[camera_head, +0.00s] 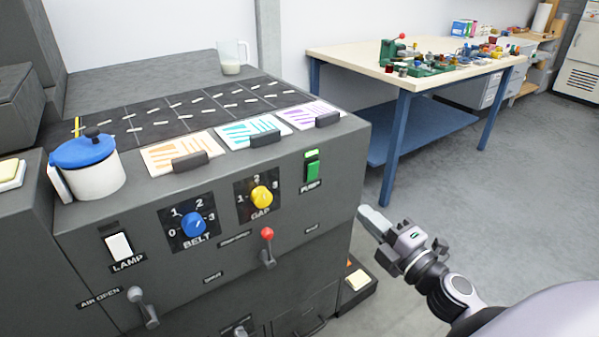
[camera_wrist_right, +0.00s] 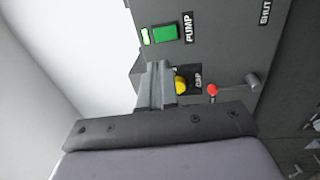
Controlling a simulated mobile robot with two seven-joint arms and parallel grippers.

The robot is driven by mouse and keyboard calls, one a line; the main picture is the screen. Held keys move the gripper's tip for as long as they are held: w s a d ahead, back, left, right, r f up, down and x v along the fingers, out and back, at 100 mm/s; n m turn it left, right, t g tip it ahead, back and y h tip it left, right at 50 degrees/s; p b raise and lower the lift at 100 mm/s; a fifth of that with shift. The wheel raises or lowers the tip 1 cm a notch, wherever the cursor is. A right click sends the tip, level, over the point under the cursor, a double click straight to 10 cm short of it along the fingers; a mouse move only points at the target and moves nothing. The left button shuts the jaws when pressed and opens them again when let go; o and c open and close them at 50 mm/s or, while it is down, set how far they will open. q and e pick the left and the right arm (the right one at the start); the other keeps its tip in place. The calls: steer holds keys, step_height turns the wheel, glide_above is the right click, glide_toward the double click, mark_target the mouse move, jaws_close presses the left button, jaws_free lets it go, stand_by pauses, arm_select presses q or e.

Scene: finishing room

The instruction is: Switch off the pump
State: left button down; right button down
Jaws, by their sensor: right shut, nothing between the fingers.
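The pump switch (camera_head: 312,166) is a green rocker above the label PUMP, at the right end of the grey machine's front panel. It also shows as a green block with a small lit white part beside it in the right wrist view (camera_wrist_right: 165,33). My right gripper (camera_head: 366,212) is shut and empty, to the right of and below the switch, apart from it. In the right wrist view its closed fingers (camera_wrist_right: 156,75) point toward the panel and partly cover the yellow knob. My left gripper is not in view.
Near the switch are the yellow GAP knob (camera_head: 262,197), the blue BELT knob (camera_head: 194,224), a red-tipped lever (camera_head: 267,234) and the white LAMP switch (camera_head: 118,246). A blue-lidded pot (camera_head: 95,178) stands on the machine. A workbench (camera_head: 350,55) stands behind, with open floor before it.

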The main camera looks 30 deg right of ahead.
steer(key=shift+w+r, duration=0.15)
steer(key=shift+w, duration=0.05)
stand_by(0.3)
steer(key=p, duration=0.3)
glide_toward(315, 167)
steer(key=w, duration=0.4)
steer(key=w+r, duration=0.1)
steer(key=w, duration=0.1)
steer(key=shift+w+a, duration=0.2)
steer(key=shift+w, duration=0.2)
